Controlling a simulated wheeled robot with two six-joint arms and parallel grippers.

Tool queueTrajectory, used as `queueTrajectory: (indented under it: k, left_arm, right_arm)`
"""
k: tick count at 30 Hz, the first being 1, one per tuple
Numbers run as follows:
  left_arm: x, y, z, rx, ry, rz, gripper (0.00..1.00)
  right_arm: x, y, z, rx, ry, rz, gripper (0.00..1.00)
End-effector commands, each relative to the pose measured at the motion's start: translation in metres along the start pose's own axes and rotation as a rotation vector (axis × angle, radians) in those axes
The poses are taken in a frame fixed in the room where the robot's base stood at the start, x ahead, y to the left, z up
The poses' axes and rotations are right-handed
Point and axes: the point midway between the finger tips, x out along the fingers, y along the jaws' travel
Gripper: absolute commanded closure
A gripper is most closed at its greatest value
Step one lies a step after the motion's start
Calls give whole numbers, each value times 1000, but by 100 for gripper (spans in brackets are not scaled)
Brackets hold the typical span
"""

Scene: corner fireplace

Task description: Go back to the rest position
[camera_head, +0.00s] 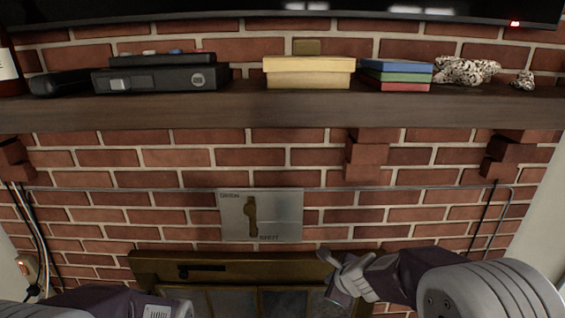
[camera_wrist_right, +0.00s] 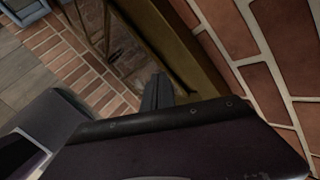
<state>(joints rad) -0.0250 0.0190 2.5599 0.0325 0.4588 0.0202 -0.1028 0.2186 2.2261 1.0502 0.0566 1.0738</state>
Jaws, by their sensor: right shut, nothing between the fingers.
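My right gripper (camera_head: 328,258) comes in from the lower right in the head view. It is shut and empty, in front of the top edge of the brass fireplace frame (camera_head: 225,264). In the right wrist view its fingers (camera_wrist_right: 157,92) are together, with the brass frame beside them at the right. My left arm shows only in part at the bottom left of the head view, and its gripper is out of the picture.
A metal plate (camera_head: 286,207) with a brass lever (camera_head: 250,212) is on the brick wall, above and left of my right gripper. A wooden mantel (camera_head: 220,112) above carries a black box (camera_head: 150,80), a yellow box (camera_head: 308,72), coloured books (camera_head: 397,75) and speckled pieces (camera_head: 465,71).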

Motion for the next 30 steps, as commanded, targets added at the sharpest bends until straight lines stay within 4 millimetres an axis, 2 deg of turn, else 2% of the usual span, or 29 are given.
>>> queueTrajectory:
  k: [1, 6, 8, 10, 12, 15, 30]
  left_arm:
    - [0, 0, 0, 0, 0, 0, 100]
    - [0, 0, 0, 0, 0, 0, 100]
    - [0, 0, 0, 0, 0, 0, 100]
    - [0, 0, 0, 0, 0, 0, 100]
    - [0, 0, 0, 0, 0, 0, 100]
    - [0, 0, 0, 0, 0, 0, 100]
    - [0, 0, 0, 0, 0, 0, 100]
  right_arm:
    - [-18, 18, -17, -260, 4, 47, 100]
    - [-60, 114, -81, -1238, -52, 367, 100]
    - [-70, 142, -105, -1518, -111, 501, 100]
    - [-78, 156, -121, -1758, -178, 595, 100]
    - [-81, 159, -125, -1869, -221, 625, 100]
    - [-82, 159, -125, -1921, -244, 627, 100]
    - [-81, 158, -124, -1921, -243, 622, 100]
